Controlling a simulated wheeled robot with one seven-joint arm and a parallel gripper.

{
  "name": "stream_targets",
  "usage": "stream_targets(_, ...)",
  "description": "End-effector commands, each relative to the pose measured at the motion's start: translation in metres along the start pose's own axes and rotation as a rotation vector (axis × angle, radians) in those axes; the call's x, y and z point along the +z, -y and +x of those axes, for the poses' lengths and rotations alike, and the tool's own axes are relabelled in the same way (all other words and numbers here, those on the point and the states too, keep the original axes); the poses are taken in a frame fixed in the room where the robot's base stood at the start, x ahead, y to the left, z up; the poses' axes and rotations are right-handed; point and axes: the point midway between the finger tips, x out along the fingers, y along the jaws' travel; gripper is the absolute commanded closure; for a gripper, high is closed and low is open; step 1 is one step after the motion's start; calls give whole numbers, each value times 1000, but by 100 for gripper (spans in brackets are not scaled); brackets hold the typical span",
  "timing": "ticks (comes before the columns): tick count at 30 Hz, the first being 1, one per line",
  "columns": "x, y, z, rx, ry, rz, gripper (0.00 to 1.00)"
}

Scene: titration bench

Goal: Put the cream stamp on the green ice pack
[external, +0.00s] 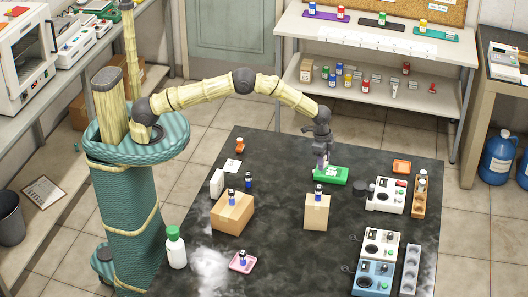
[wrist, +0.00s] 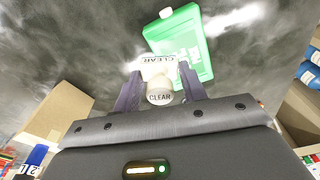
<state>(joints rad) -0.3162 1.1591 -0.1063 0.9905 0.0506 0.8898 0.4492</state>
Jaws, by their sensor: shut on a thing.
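The cream stamp (wrist: 159,90) is between my gripper's fingers in the wrist view. It has a knob marked CLEAR and a pale block end also marked CLEAR. My gripper (wrist: 158,88) is shut on it. The green ice pack (wrist: 181,45), with a white cap, lies flat on the dark bench just beyond, to the upper right of the stamp, which partly overlaps its edge in the picture. In the external view my gripper (external: 321,165) is at the left end of the green ice pack (external: 333,175). I cannot tell whether the stamp touches the pack.
A wooden block (external: 317,212) with a small bottle on it stands in front of the pack. A white instrument (external: 386,195) and a wooden rack (external: 419,198) are to the right. An orange tray (external: 402,167) lies behind them.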

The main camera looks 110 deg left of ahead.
Motion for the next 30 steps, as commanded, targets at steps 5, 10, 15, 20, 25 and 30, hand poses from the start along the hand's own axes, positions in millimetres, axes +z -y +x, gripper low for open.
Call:
stream_targets(5,0,0,0,-1,-1,0,85)
stream_targets(10,1,0,10,0,0,0,85)
stream_targets(15,4,0,32,0,0,0,85)
stream_targets(20,4,0,37,-1,-2,0,85)
stream_targets(25,4,0,38,-1,-1,0,85)
stream_targets(30,5,0,40,-1,-1,0,45)
